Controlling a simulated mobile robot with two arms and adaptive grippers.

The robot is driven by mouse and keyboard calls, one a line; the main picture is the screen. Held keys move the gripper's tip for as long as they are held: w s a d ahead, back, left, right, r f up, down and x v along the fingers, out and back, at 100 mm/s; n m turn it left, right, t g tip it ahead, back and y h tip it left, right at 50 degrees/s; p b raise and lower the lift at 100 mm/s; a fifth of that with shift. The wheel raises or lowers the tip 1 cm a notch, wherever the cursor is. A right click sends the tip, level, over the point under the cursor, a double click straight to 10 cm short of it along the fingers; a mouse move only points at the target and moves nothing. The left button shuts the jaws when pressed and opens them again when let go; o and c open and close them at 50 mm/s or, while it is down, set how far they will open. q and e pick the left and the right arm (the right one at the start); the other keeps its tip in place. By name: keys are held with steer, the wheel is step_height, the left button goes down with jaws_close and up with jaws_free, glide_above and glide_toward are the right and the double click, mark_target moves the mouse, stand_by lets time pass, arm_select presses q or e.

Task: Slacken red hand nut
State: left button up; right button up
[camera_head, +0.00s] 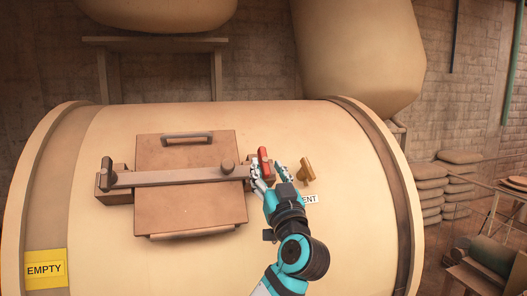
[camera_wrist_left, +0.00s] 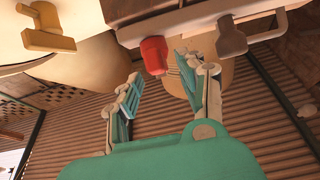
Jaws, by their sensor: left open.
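The red hand nut (camera_head: 263,158) is at the right end of the flat bar (camera_head: 180,177) that lies across the brown hatch plate (camera_head: 185,145) on the drum. My left gripper (camera_head: 271,174) is open at the nut's near, right side. In the left wrist view the red hand nut (camera_wrist_left: 154,57) shows just beyond the open fingertips of my left gripper (camera_wrist_left: 158,82), close to the right finger. The fingers are not closed on it; whether one touches it I cannot tell. My right gripper is in neither view.
A brass-coloured valve handle (camera_head: 306,169) stands close right of my gripper, above a partly hidden "ENT" label (camera_head: 311,198). A brown knob (camera_head: 227,167) sits on the bar. A yellow EMPTY sign (camera_head: 45,269) is at lower left. The drum surface (camera_head: 340,240) right of my arm is clear.

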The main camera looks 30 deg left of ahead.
mark_target(266, 163)
arm_select(q)
steer(key=x, duration=0.2)
steer(key=shift+w+a+r+p, duration=0.15)
steer(key=shift+w+r+p, duration=0.05)
steer(key=shift+r+p, duration=0.2)
steer(key=shift+w+a, duration=0.5)
steer(key=shift+a, duration=0.1)
steer(key=shift+d+r, duration=0.1)
jaws_close()
